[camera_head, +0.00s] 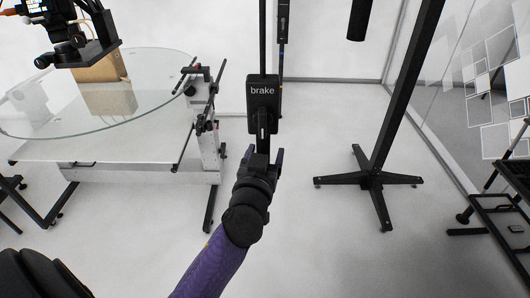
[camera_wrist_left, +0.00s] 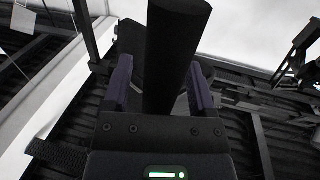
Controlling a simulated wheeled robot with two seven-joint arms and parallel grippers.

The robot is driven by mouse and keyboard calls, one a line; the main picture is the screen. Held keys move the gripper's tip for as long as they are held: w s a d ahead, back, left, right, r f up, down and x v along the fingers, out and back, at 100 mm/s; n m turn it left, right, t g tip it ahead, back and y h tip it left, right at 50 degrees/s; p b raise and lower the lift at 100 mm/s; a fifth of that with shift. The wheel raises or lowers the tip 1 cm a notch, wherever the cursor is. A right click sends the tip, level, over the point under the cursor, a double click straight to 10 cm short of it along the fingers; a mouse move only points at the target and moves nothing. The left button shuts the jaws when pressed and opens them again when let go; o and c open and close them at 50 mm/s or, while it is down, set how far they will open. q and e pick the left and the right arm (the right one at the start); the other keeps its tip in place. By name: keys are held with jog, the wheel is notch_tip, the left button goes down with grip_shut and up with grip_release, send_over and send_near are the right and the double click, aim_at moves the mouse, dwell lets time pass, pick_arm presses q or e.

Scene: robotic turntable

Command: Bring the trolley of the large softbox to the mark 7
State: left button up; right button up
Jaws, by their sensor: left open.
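A black control box labelled "brake" (camera_head: 263,92) hangs on a thin vertical rod in the middle of the head view, with a dark handle (camera_head: 263,122) below it. My left gripper (camera_head: 263,155) is open at the lower end of this handle, its purple fingers pointing up. In the left wrist view a thick black bar (camera_wrist_left: 174,50) stands between the two open fingers (camera_wrist_left: 160,85). I cannot tell whether they touch it. The softbox and the mark 7 cannot be made out. My right gripper is not in view.
A glass-topped turntable (camera_head: 120,118) with a cardboard-coloured box (camera_head: 102,68) stands on the left. A black stand (camera_head: 372,180) with a cross-shaped foot is on the right. Black equipment (camera_head: 505,215) lines the right edge.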

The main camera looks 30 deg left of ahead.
pick_arm(q)
grip_shut()
dwell(1.4)
